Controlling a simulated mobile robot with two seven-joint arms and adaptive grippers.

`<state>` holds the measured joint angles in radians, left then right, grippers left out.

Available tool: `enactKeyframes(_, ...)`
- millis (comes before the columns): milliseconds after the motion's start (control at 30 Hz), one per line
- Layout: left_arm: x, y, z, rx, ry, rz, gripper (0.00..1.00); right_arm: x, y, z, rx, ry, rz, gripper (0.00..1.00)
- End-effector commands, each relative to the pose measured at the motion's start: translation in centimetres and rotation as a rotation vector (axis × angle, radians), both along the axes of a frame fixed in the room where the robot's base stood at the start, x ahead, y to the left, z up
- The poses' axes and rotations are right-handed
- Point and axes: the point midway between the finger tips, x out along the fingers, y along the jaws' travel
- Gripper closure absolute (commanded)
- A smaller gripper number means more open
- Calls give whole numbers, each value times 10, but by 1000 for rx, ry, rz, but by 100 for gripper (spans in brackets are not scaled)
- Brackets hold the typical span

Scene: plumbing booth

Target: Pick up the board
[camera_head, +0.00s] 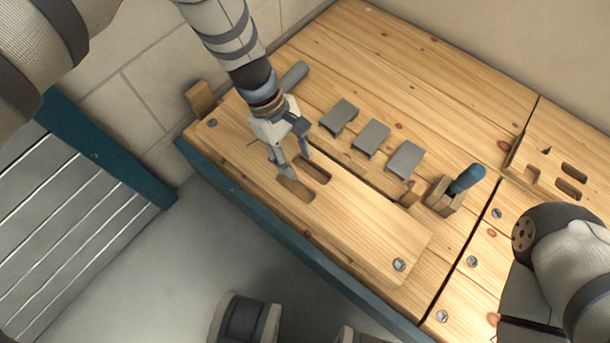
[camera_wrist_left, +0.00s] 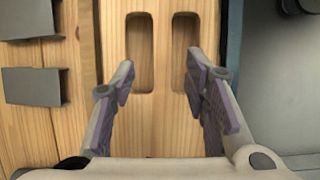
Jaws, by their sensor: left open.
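The board (camera_head: 360,225) is a long wooden plank with two rounded slots, lying along the front of the wooden bench. My left gripper (camera_head: 294,165) is open and empty, pointing down at the slotted part of the board. In the left wrist view the board (camera_wrist_left: 160,118) runs up the middle. The fingers of my left gripper (camera_wrist_left: 160,68) stand apart, near the lower ends of the two slots. I cannot tell whether the fingertips touch the board. My right arm shows at the lower right, but its gripper is not visible.
Several grey plates (camera_head: 371,137) lie in a row behind the board. A wooden block with a blue handle (camera_head: 466,180) stands at its right. A second slotted wooden piece (camera_head: 570,155) lies at the far right. A teal-edged slatted surface (camera_head: 70,220) is at the left.

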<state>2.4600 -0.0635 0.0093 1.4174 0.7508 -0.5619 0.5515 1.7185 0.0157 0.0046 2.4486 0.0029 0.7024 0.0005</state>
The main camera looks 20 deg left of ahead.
Motion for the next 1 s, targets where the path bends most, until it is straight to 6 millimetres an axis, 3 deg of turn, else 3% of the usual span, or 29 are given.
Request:
enactKeyframes(300,-12,-18,-50,0,3,-2,58,-8,-1,-14,1,39,5,60)
enactKeyframes(1000,-11,-19,-54,1,-2,-1,58,-8,-1,-14,1,40,5,60)
